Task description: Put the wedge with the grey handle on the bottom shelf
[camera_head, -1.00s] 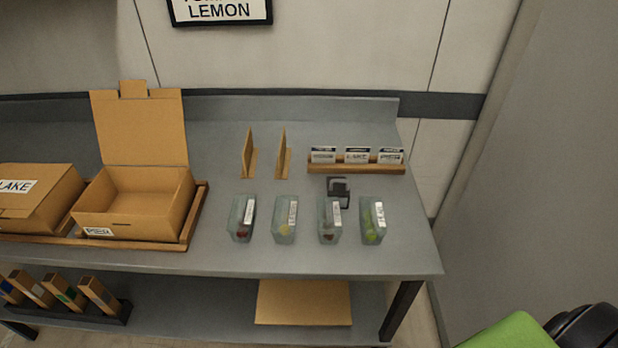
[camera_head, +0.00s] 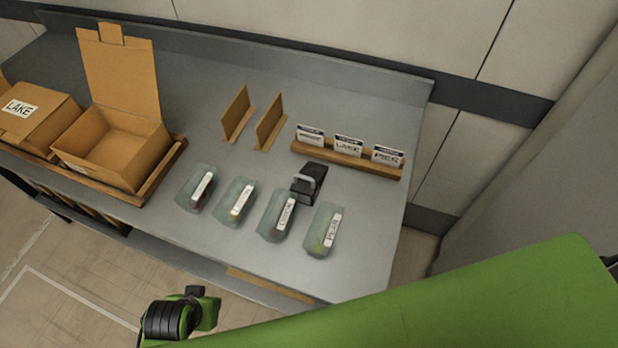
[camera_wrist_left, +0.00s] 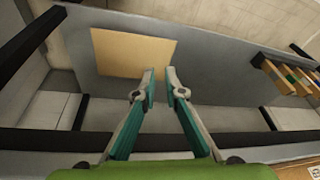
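The wedge (camera_head: 309,183) is a dark block with a grey handle. It sits on the table top in the head view, behind the clear bins and in front of the card rack. My left gripper (camera_wrist_left: 159,74) shows only in the left wrist view; its two fingers are apart with nothing between them. The bottom shelf (camera_wrist_left: 215,70) shows beyond the fingers, with a flat cardboard sheet (camera_wrist_left: 133,52) on it. In the head view most of this shelf is hidden under the table top. My right gripper is not in view.
A wooden card rack (camera_head: 347,158) and two brown upright dividers (camera_head: 270,122) stand behind. An open carton (camera_head: 113,150) is at left. Narrow boxes (camera_wrist_left: 290,76) stand at the shelf's right in the wrist view.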

